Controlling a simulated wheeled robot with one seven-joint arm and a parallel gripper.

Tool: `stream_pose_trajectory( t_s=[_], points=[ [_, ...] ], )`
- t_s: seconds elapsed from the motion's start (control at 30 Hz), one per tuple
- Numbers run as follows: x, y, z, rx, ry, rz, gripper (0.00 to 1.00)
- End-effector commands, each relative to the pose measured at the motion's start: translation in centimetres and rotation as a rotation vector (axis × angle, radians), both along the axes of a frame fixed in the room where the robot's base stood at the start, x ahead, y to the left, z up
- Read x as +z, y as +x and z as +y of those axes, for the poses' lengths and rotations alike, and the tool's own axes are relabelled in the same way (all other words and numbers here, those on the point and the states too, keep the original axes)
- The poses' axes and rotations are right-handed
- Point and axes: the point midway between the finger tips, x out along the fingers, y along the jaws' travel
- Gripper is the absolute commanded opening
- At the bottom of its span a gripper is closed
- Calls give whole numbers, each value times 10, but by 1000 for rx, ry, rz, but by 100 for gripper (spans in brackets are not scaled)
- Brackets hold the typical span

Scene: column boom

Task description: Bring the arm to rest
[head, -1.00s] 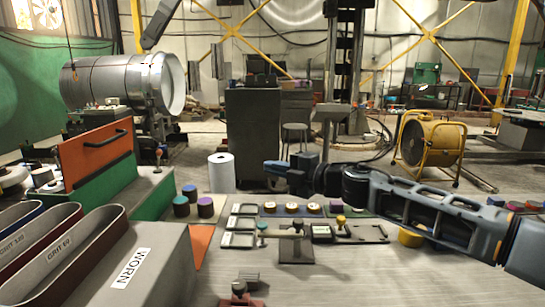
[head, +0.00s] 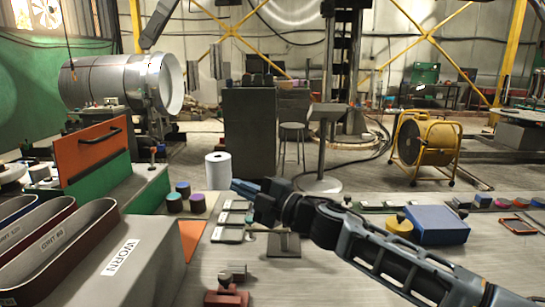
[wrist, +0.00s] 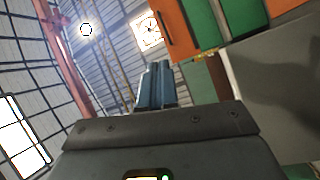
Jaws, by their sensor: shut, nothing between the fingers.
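My gripper (head: 238,187) points to the left over the workbench (head: 330,275) in the head view, its blue fingers close together. In the wrist view the two fingers (wrist: 156,82) lie side by side with nothing between them. My arm stretches from the lower right across the middle of the bench. It hides part of the row of small trays behind it.
A blue box (head: 436,224) stands right of my arm. A white roll (head: 219,170) stands behind my gripper.

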Motion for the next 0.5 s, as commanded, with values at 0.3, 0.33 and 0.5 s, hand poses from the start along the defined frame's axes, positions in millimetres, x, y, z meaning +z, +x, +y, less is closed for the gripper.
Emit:
stream_pose_trajectory(
  t_s=[0.3, 0.33, 0.5],
  points=[
    [-10, -78, 50, 37, 348, 169, 0],
    [-11, -86, 52, 36, 383, 188, 0],
    [-16, -125, 54, 15, 575, 286, 0]
  ],
)
